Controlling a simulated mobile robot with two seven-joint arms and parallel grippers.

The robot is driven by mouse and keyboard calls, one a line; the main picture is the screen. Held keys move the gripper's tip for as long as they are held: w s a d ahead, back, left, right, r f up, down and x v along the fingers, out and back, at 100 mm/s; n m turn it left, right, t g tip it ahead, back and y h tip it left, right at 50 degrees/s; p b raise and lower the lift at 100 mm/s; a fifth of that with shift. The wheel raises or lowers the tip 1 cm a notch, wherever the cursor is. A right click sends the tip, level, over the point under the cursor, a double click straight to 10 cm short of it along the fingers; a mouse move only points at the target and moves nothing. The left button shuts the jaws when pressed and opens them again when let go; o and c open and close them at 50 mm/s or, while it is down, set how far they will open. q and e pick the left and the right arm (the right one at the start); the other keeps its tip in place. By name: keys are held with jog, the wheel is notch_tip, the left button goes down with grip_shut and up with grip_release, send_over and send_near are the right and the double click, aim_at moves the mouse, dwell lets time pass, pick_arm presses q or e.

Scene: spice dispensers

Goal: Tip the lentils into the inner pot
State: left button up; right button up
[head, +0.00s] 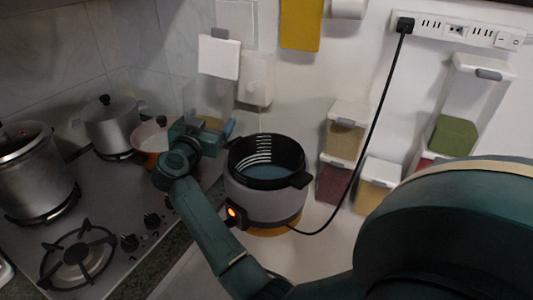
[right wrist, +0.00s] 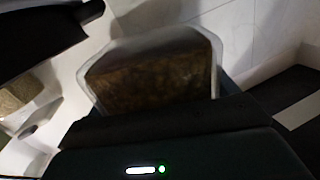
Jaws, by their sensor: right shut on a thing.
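The inner pot (head: 262,150) is dark, with pale level marks on its wall and a bluish inside. It sits in a grey cooker (head: 262,203) with a lit orange light. My right gripper (head: 222,130) is shut on a clear container (head: 208,97), just left of the pot's rim. In the right wrist view the container (right wrist: 150,75) shows brown grains, likely the lentils, behind its clear wall. No grains are seen falling. The gripper partly hides the container in the head view. My left gripper is not in view.
A stove with a large pot (head: 38,170), a smaller steel pot (head: 110,123) and an orange pan (head: 150,137) lies left. Several wall dispensers (head: 343,138) hang right of the cooker. A black cord (head: 378,110) runs from the power strip (head: 455,30) to the cooker.

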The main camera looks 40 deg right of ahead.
jog(key=shift+s+d+r+m, duration=0.1)
jog(key=shift+r+m, duration=0.15)
jog(key=shift+m, duration=0.4)
jog(key=shift+s+r+m, duration=0.1)
jog(key=shift+r+m, duration=0.1)
jog(key=shift+m, duration=0.45)
jog(key=shift+s+d+f+m, duration=0.15)
jog(key=shift+s+d+m, duration=0.1)
jog(key=shift+m, duration=0.55)
jog(key=shift+s+d+f+m, duration=0.1)
jog(key=shift+s+f+m, duration=0.1)
jog(key=shift+m, duration=0.6)
jog(key=shift+w+a+r+m, duration=0.1)
jog(key=shift+w+m, duration=0.05)
jog(key=shift+m, duration=0.65)
jog(key=shift+w+a+m, duration=0.1)
jog(key=shift+w+m, duration=0.05)
jog(key=shift+m, duration=0.65)
jog(key=shift+f+m+b, duration=0.25)
jog(key=shift+m+b, duration=0.25)
jog(key=shift+b, duration=0.4)
jog(key=shift+r+m+b, duration=0.15)
jog(key=shift+m+b, duration=0.15)
jog(key=shift+b, duration=0.9)
jog(key=shift+m+b, duration=0.35)
jog(key=shift+m, duration=0.05)
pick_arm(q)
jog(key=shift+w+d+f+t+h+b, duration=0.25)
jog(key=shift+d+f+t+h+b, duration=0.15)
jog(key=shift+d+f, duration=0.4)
